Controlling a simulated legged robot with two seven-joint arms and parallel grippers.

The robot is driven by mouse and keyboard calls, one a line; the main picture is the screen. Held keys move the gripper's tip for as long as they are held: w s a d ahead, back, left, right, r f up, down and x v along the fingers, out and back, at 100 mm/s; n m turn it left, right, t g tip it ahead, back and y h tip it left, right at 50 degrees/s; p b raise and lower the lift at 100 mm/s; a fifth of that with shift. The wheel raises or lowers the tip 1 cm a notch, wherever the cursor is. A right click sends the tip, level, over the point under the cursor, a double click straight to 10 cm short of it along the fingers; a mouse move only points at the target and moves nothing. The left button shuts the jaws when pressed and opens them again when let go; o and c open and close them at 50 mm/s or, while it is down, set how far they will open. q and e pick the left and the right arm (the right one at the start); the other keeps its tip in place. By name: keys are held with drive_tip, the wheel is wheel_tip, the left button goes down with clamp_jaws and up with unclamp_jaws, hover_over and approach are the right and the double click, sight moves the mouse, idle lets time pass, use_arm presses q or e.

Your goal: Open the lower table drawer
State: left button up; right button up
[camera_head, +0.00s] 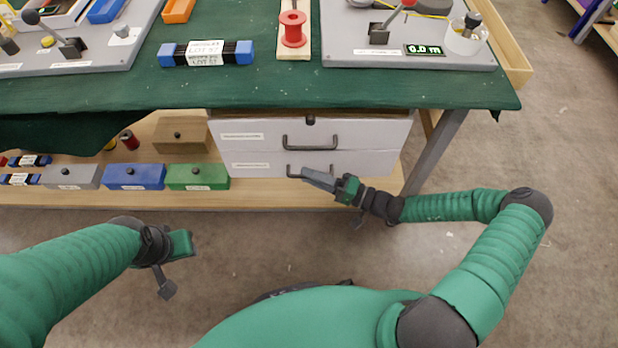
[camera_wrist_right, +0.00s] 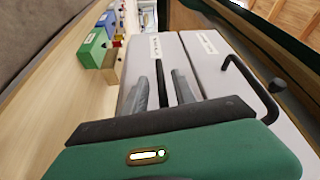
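The lower table drawer (camera_head: 245,163) has a white front and sits flush under the upper drawer (camera_head: 245,134); both look closed. Its dark bar handle (camera_head: 290,168) is partly covered by my right gripper (camera_head: 308,174). In the right wrist view the two grey fingers (camera_wrist_right: 163,92) stand apart, one on each side of the black lower handle (camera_wrist_right: 159,76). A gap shows beside the handle, so the fingers look open around it. My left gripper (camera_head: 180,246) hangs low at the left, away from the drawers; its fingers do not show clearly.
The upper drawer's handle (camera_head: 310,141) is just above my right gripper. The green tabletop (camera_head: 280,90) overhangs the drawers. Green (camera_head: 197,178), blue (camera_head: 135,178) and grey boxes stand on the wooden shelf left of the drawers. The floor before the drawers is clear.

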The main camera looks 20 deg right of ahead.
drive_tip(key=shift+w+a, duration=0.25)
drive_tip(key=shift+a, duration=0.05)
clamp_jaws()
drive_tip(key=shift+s+f, duration=0.1)
idle(1.2)
